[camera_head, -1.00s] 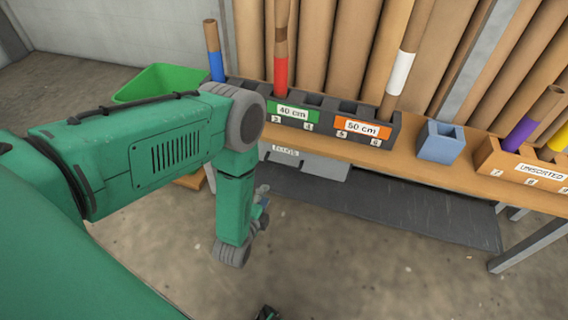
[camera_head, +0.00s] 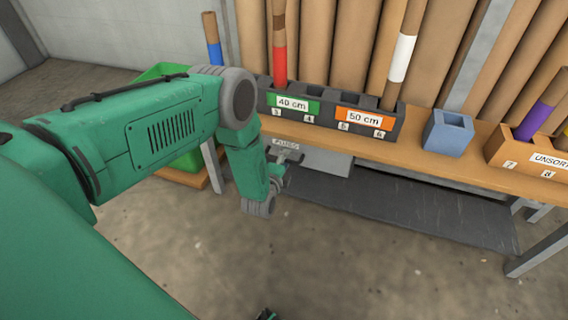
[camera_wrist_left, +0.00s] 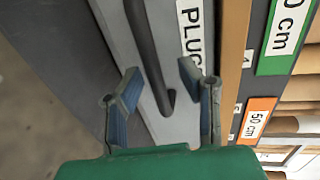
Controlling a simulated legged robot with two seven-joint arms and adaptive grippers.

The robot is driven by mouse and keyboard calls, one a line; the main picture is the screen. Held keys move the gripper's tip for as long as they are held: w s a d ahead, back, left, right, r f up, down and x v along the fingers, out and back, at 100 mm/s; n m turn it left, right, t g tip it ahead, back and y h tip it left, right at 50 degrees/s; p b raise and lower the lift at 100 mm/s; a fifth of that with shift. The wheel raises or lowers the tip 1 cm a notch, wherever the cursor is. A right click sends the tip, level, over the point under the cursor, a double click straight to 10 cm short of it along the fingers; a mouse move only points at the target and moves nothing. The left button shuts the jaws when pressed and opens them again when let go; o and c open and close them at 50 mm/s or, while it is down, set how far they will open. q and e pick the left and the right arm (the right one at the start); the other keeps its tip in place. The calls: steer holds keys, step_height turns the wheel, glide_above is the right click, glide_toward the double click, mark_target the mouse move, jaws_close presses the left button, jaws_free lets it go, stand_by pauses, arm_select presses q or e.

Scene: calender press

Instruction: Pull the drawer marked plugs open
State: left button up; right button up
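The drawer (camera_head: 325,161) is a light grey box front under the wooden bench, and it looks closed. Its white label (camera_head: 286,143) is partly covered in the head view; in the left wrist view the PLUGS label (camera_wrist_left: 191,35) reads clearly. The dark bar handle (camera_wrist_left: 148,55) runs along the grey front. My left gripper (camera_head: 284,160) is at the drawer front. In the left wrist view its two fingers (camera_wrist_left: 160,88) are apart, one each side of the handle's end, with gaps visible. A small dark piece at the bottom edge of the head view may be my right gripper.
On the bench (camera_head: 425,125) stand a dark rack (camera_head: 330,117) with 40 cm and 50 cm labels, a blue box (camera_head: 447,134) and an orange unsorted rack (camera_head: 515,158). A green bin (camera_head: 187,160) is behind my left arm. The floor in front is clear.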

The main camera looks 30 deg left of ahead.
arm_select(q)
steer(key=shift+w+d, duration=0.1)
steer(key=shift+w, duration=0.05)
steer(key=shift+a+f, duration=0.35)
steer(key=shift+a, duration=0.45)
steer(key=shift+c, duration=0.8)
steer(key=shift+a+f, duration=0.1)
steer(key=shift+a, duration=0.15)
jaws_close()
steer(key=shift+c, duration=2.4)
jaws_free()
steer(key=shift+d, duration=0.55)
steer(key=o, duration=0.6)
steer(key=shift+d+r, duration=0.25)
steer(key=shift+d, duration=0.05)
steer(key=shift+o, duration=0.2)
steer(key=shift+a+f, duration=0.1)
steer(key=shift+a, duration=0.3)
steer(key=shift+s, duration=0.35)
steer(key=v, duration=1.1)
steer(key=shift+s+d, duration=0.15)
steer(key=shift+d, duration=0.05)
steer(key=shift+d, duration=0.1)
